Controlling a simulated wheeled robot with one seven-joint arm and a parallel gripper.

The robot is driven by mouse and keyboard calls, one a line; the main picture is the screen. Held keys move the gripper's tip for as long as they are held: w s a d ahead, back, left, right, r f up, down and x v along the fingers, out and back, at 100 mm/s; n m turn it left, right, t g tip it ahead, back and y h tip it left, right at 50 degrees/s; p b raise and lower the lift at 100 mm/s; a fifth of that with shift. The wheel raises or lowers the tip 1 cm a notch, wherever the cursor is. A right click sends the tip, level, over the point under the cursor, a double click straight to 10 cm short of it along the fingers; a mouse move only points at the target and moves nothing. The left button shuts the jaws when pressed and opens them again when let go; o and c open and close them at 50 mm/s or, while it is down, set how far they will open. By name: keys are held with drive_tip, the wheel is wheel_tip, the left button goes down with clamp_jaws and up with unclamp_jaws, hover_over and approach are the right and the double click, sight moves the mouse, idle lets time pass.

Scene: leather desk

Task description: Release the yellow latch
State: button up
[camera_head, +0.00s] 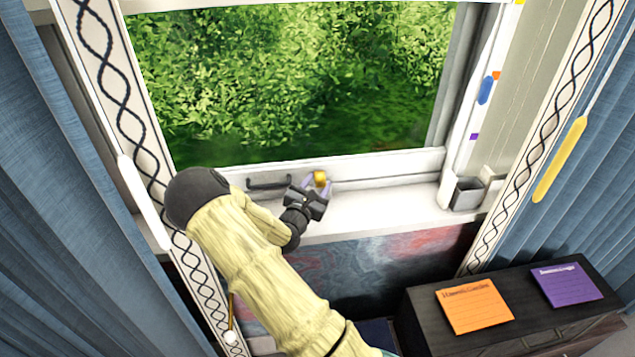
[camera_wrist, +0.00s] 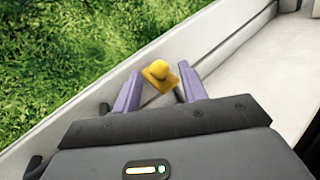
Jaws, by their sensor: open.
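The yellow latch (camera_head: 320,178) is a small rounded piece on the bottom rail of the window frame. It also shows in the wrist view (camera_wrist: 160,75), between and slightly beyond the purple fingertips. My gripper (camera_head: 317,187) is open, with one finger on each side of the latch. I cannot tell whether either finger touches it. The latch's lower part is partly hidden by my gripper in the head view.
A dark handle (camera_head: 268,182) is on the rail left of the latch. A dark cabinet (camera_head: 420,312) bears orange (camera_head: 474,306) and purple (camera_head: 567,285) cards. Blue curtains (camera_head: 60,190) hang at both sides.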

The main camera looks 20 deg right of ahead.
drive_tip(key=shift+w+d, duration=0.15)
drive_tip(key=shift+c, duration=0.2)
clamp_jaws()
drive_tip(key=r+y+p, duration=0.1)
drive_tip(key=p, duration=0.2)
drive_tip(key=shift+w+r+n+g, duration=0.1)
drive_tip(key=shift+r+n+g, duration=0.1)
drive_tip(key=shift+n+g, duration=0.15)
drive_tip(key=p, duration=0.2)
drive_tip(key=r+n+g+y+p, duration=0.1)
drive_tip(key=shift+w+d+g+p, duration=0.1)
drive_tip(key=shift+w+g+p, duration=0.15)
drive_tip(key=shift+p, duration=0.1)
drive_tip(key=shift+w+g+y+p, duration=0.1)
drive_tip(key=shift+g+y+p, duration=0.2)
drive_tip(key=shift+n, duration=0.25)
drive_tip(key=shift+f, duration=0.1)
